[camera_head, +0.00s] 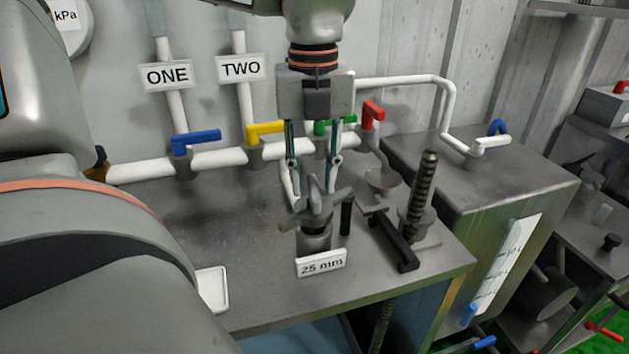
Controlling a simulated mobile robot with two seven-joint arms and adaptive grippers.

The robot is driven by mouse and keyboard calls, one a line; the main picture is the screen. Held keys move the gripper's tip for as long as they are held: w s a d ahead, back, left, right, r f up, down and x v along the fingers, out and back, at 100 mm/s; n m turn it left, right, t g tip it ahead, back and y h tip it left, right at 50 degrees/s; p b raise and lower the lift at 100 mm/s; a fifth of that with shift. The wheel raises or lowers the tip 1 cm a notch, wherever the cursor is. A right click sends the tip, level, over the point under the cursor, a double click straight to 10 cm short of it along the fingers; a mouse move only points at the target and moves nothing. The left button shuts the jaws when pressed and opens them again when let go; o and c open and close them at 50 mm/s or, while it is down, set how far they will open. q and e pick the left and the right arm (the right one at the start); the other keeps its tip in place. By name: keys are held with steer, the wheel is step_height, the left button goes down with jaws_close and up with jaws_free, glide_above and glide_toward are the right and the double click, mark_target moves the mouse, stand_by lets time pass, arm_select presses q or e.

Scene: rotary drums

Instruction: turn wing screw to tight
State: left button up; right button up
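The grey metal wing screw (318,213) stands upright on a short round base on the metal bench, behind a white label reading "25 mm" (321,263). My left gripper (314,190) points straight down over it from above. Its two fingers are spread apart, one on each side of the screw's upper middle, with the tips down at the level of the wings. Whether the fingertips touch the screw is too small to tell. My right gripper is not in view.
A black clamp bar (393,240) and an upright threaded rod (422,195) stand just right of the screw. Behind are white pipes with blue (196,140), yellow (265,130), green and red (373,112) valve handles.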

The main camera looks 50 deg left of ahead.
arm_select(q)
steer(key=shift+f, duration=0.5)
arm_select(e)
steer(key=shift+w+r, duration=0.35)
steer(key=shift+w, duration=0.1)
arm_select(q)
jaws_close()
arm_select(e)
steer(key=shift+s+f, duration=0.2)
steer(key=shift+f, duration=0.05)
